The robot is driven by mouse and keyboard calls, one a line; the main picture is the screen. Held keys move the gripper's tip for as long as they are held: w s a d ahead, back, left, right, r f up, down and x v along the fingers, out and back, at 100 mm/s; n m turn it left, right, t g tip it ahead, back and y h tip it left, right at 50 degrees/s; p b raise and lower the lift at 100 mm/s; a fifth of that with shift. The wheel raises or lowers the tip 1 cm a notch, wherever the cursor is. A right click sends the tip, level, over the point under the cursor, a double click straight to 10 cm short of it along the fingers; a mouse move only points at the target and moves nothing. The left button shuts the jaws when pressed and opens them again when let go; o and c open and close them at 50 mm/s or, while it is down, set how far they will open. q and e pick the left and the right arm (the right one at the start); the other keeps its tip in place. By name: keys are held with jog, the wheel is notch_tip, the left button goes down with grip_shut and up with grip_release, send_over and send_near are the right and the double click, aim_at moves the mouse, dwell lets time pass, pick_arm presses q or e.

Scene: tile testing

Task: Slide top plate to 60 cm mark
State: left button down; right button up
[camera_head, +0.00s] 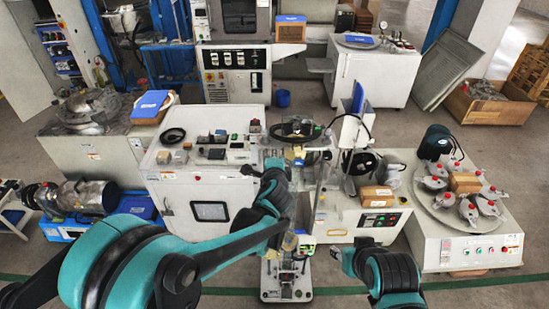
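My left gripper (273,166) is at the middle of the picture, in front of a testing machine (321,200) with a clear upright panel. Its fingers are small and partly hidden by my own wrist, so whether they are open or shut cannot be told. A light, flat surface (310,157) at the top of the machine lies just right of the gripper; I cannot tell whether it is the top plate. No 60 cm mark can be read. My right gripper (336,253) is low at the right of centre, apart from the machine, its fingers too small to judge.
A white cabinet (180,205) with small devices stands left of the machine. A small floor device (286,276) is in front. Grey floor is open at the lower right.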

pick_arm(q)
notch_tip(320, 180, down, 6)
jog(key=b, duration=0.5)
dwell(0.5)
jog(key=shift+f, duration=0.1)
jog(key=shift+f+b, duration=2.8)
jog(key=shift+f, duration=0.15)
notch_tip(320, 180, down, 6)
jog(key=b, duration=0.5)
